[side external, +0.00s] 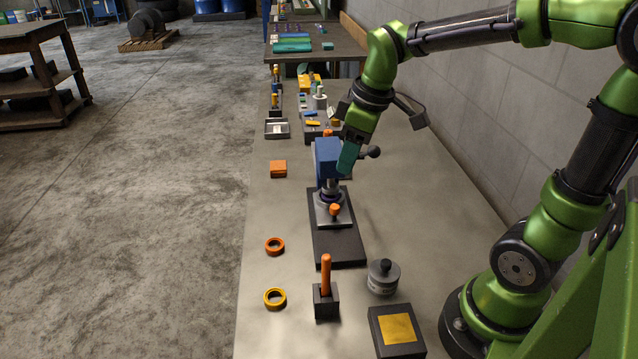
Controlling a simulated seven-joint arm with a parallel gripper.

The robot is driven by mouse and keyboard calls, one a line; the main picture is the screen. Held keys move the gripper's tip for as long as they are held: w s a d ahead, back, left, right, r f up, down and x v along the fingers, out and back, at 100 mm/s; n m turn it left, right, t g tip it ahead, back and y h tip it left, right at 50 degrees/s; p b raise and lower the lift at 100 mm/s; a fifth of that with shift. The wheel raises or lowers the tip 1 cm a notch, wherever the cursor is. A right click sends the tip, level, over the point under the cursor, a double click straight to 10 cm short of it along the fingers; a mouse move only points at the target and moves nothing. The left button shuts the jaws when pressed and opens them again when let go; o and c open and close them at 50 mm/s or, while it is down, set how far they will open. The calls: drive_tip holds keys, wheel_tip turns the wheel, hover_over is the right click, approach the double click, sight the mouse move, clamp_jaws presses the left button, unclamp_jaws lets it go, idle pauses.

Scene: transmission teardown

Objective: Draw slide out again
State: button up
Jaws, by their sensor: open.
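A blue press (326,152) stands on a dark base plate (338,248), with a dark ball-ended lever at its right. A grey slide plate (343,217) with an orange knob (335,210) lies under the press ram, on the base. A dark ring-shaped part sits around the foot of the ram on the slide. My gripper (347,168) points down beside the blue press head, above and behind the orange knob in this view. Its teal finger overlaps the press; whether it touches cannot be told. The gripper is open, with no part seen between its fingers.
An orange ring (274,246) and a yellow ring (275,298) lie at the left. An orange-handled tool stands in a dark block (326,303). A grey cylinder (383,277) and a box with a yellow top (396,331) are at the front right.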

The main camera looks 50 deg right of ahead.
sight(335, 206)
drive_tip(key=w+d+n+g, duration=0.35)
drive_tip(key=w+n, duration=0.25)
drive_tip(key=n, duration=1.4)
drive_tip(key=shift+t, duration=0.25)
wheel_tip(335, 206, down, 16)
drive_tip(key=shift+s+f, duration=0.15)
drive_tip(key=shift+f, duration=0.1)
clamp_jaws()
